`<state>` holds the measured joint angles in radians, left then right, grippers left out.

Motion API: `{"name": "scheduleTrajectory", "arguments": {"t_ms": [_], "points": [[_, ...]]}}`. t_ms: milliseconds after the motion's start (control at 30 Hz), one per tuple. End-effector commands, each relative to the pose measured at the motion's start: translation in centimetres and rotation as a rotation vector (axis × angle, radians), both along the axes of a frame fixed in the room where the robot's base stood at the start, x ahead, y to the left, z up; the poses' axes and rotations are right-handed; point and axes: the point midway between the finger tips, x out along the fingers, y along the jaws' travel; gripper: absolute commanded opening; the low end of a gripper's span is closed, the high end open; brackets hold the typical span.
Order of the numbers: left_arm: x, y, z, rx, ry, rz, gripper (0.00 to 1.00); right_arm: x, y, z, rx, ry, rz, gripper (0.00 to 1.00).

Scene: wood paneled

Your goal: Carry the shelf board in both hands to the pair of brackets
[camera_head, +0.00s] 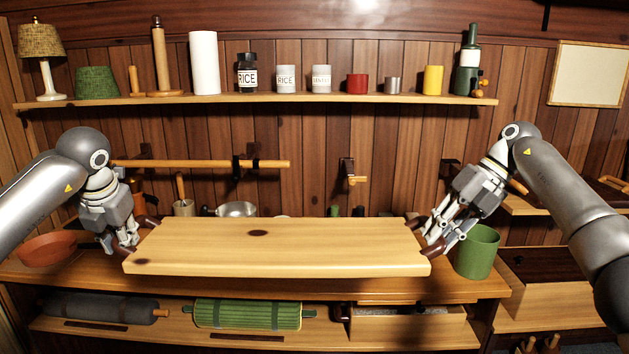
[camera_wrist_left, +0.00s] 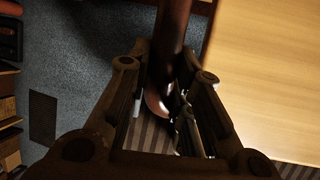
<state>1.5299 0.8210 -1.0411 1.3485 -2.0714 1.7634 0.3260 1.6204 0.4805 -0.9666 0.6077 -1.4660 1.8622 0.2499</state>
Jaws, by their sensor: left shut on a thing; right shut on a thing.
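The shelf board (camera_head: 290,242) is a pale wooden plank with dark knots, held roughly level in front of the counter's back area. My left gripper (camera_head: 138,238) is shut on the dark handle at its left end. The wrist view shows that dark handle (camera_wrist_left: 170,75) between the fingers of my left gripper (camera_wrist_left: 165,120), with the board (camera_wrist_left: 265,80) to the right. My right gripper (camera_head: 428,238) is shut on the dark handle at the right end. A dark wall bracket (camera_head: 347,170) with a short wooden peg is behind the board. Another dark wall piece (camera_head: 450,170) is partly hidden by my right arm.
A wooden rail (camera_head: 200,164) is on the wall at left. A long shelf (camera_head: 250,100) above holds jars, cups and a lamp. On the counter (camera_head: 300,283) are a green mug (camera_head: 477,252), a red-brown bowl (camera_head: 46,248) and a metal pan (camera_head: 237,209), close around the board.

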Motion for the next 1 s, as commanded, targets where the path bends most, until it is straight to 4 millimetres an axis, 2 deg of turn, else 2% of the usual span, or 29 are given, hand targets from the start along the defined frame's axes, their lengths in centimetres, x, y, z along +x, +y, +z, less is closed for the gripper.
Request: {"name": "scheduleTrajectory", "arguments": {"t_ms": [533,1000], "points": [[0.6,0.2,0.9,0.003,-0.005,0.003,0.00,0.5,-0.2,0.9,-0.001,-0.005,-0.002,0.00],[-0.7,0.2,2.0,0.000,-0.005,0.005,0.00,-0.7,-0.2,2.0,0.002,-0.006,-0.003,0.00]]}}
